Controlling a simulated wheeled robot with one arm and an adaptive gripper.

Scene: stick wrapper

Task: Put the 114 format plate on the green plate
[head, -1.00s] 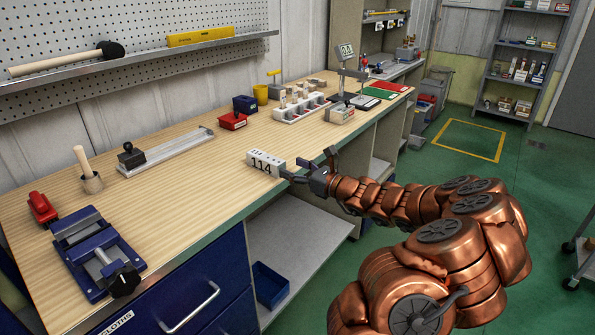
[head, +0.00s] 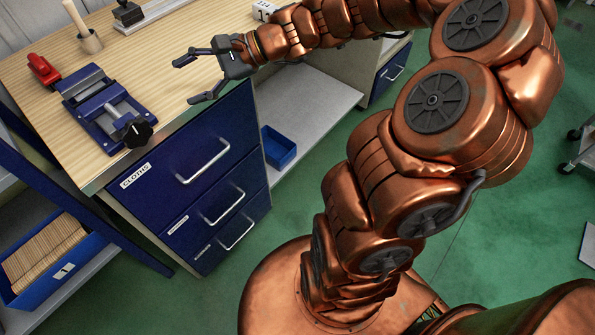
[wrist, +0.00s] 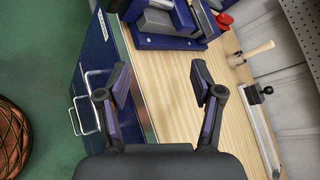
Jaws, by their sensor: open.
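The white block marked 114 in the earlier head view shows only partly now, at the top edge of the head view (head: 262,10), on the bench behind my arm. My gripper (head: 184,82) is open and empty, with its fingers spread over the bench's front edge, to the right of the blue vise (head: 105,108). In the wrist view my gripper (wrist: 160,80) has nothing between its fingers, and bench edge and wood lie below. The green plate is out of both current views.
A red object (head: 43,70) and a wooden-handled tool (head: 76,18) stand on the bench (head: 150,65). Blue drawers (head: 195,145) are under its front edge. A blue bin (head: 278,146) sits on the lower shelf. Bare wood lies between vise and gripper.

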